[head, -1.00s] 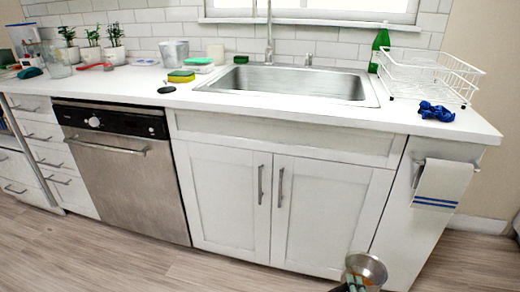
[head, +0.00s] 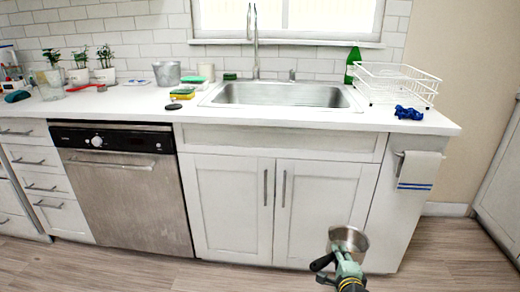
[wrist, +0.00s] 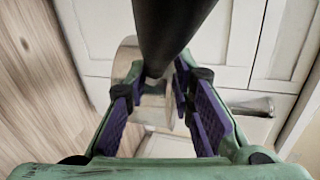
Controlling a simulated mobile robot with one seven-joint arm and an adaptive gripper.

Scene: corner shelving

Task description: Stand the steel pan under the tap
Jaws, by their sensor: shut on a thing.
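The steel pan (head: 350,238) hangs in front of the lower cabinet doors, well below the counter, tilted in the head view. My gripper (head: 343,258) is shut on its black handle (head: 321,262). In the wrist view the dark handle (wrist: 168,30) runs between the purple finger pads of my gripper (wrist: 158,88), and part of the pan's steel body (wrist: 126,62) shows behind them. The tap (head: 254,42) stands upright behind the steel sink (head: 280,94), up and left of the pan. The sink basin looks empty.
A white dish rack (head: 397,84), a green bottle (head: 353,62) and a blue cloth (head: 408,112) are right of the sink. Sponges (head: 183,95) and a metal bucket (head: 167,74) are left of it. A towel (head: 418,171) hangs on the cabinet's right end.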

